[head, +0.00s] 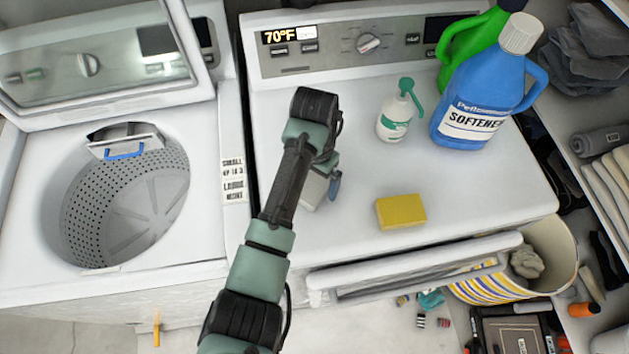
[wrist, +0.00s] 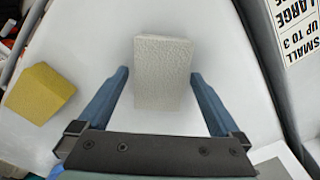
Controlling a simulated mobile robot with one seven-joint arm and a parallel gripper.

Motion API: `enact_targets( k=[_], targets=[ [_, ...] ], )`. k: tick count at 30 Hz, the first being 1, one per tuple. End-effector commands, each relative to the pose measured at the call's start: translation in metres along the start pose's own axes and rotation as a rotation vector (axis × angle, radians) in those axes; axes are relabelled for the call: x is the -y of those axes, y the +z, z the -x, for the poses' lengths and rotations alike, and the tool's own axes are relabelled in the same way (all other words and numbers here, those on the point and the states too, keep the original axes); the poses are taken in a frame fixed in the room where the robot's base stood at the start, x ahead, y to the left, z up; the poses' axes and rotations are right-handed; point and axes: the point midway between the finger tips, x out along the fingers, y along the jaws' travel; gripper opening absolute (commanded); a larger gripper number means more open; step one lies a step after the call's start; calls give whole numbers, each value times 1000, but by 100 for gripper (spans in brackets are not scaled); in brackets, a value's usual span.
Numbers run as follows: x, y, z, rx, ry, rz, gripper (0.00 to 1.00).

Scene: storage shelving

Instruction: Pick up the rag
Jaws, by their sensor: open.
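A pale grey-white block with a textured face (wrist: 162,75) lies on the white machine top; I cannot tell for certain that it is the rag. In the head view the block (head: 313,190) is partly hidden by my arm. My gripper (wrist: 160,76) is open, with one blue finger on each side of the block. Small gaps show between block and fingers, so it is not clasped. In the head view my gripper (head: 325,184) is mostly hidden behind my wrist, with one blue finger showing.
A yellow sponge (head: 401,212) lies right of my gripper. An open washer (head: 205,235) is at left. A striped bucket (head: 555,245) holds crumpled grey cloth (head: 526,262).

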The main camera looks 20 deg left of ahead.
Motion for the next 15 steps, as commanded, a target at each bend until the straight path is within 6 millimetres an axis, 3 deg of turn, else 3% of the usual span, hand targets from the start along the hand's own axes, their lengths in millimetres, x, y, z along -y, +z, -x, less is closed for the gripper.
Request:
enact_targets(
  k=[8, 15],
  targets=[
    [0, 0, -6, -1, 0, 0, 100],
    [0, 0, -6, -1, 0, 0, 60]
  ],
)
